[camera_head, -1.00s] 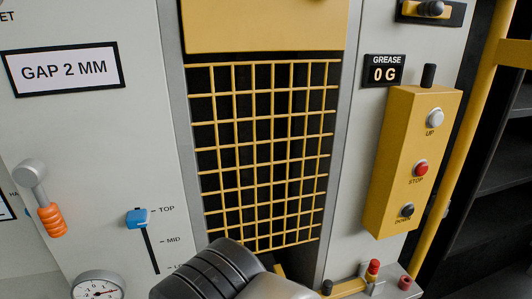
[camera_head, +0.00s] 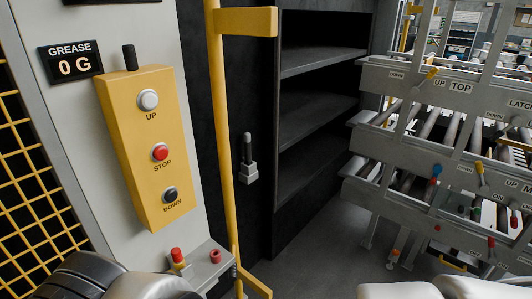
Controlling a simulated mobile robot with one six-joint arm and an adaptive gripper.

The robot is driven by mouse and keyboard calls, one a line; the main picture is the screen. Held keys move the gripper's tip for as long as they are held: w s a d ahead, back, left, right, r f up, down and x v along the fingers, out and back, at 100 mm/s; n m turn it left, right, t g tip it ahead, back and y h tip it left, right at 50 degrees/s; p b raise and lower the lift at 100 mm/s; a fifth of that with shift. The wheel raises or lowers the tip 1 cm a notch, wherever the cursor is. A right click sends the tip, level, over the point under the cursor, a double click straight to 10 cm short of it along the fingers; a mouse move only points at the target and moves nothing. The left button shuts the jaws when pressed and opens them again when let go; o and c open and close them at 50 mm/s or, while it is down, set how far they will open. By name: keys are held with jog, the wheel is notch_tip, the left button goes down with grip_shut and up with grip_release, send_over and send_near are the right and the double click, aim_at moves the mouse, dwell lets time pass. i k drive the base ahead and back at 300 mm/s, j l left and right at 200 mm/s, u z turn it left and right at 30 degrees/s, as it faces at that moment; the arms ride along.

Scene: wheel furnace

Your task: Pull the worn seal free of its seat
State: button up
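I cannot make out a worn seal or its seat for certain in this view. A small dark red ring-shaped piece (camera_head: 215,256) sits on a grey ledge (camera_head: 203,270) at the lower middle; I cannot tell whether it is the seal. My gripper's fingers are not in view. A dark grey rounded part at the bottom left and pale rounded parts at the bottom right look like my own arm or body.
Yellow mesh (camera_head: 18,190) is at left. A yellow post (camera_head: 223,130) stands before dark shelves (camera_head: 318,108). Grey roller racks (camera_head: 440,140) stand at right.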

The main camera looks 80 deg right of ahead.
aim_at(247, 135)
jog(key=z, duration=2.45)
jog(key=i+l+u, duration=0.1)
jog(key=l+u, duration=0.15)
jog(key=u, duration=0.2)
jog(key=l+u, duration=0.25)
jog(key=u, duration=0.15)
jog(key=l+u, duration=0.3)
jog(key=u, duration=0.15)
jog(key=i, duration=0.05)
